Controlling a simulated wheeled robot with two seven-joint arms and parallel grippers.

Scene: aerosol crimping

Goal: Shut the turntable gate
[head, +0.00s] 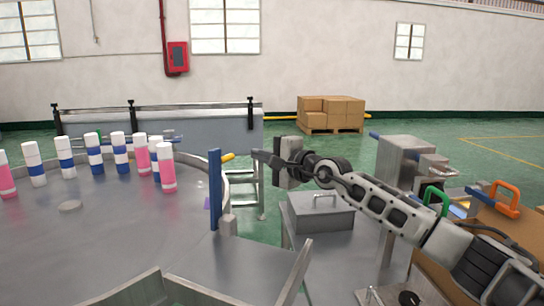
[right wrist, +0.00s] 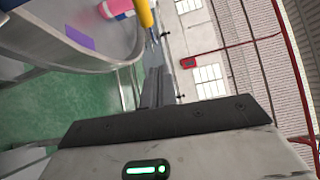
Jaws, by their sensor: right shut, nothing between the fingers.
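The round metal turntable (head: 110,225) fills the left of the head view, with several blue-and-white and pink-and-white cans (head: 166,170) standing on it. The gate is an upright blue panel (head: 214,190) at the turntable's right edge, with a yellow handle (head: 228,157) sticking out to the right near its top. My right gripper (head: 257,155) is shut and empty, just right of the yellow handle, with a small gap in the picture. In the right wrist view the yellow handle (right wrist: 145,14) shows at the top, above the gripper's fingers (right wrist: 157,80). My left gripper is out of view.
A grey lidded box (head: 318,215) stands below my right arm. A metal machine (head: 403,165) and green and orange handles (head: 505,198) are at right. Metal guide walls (head: 295,272) rise in front. A pallet of cartons (head: 331,113) stands far back.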

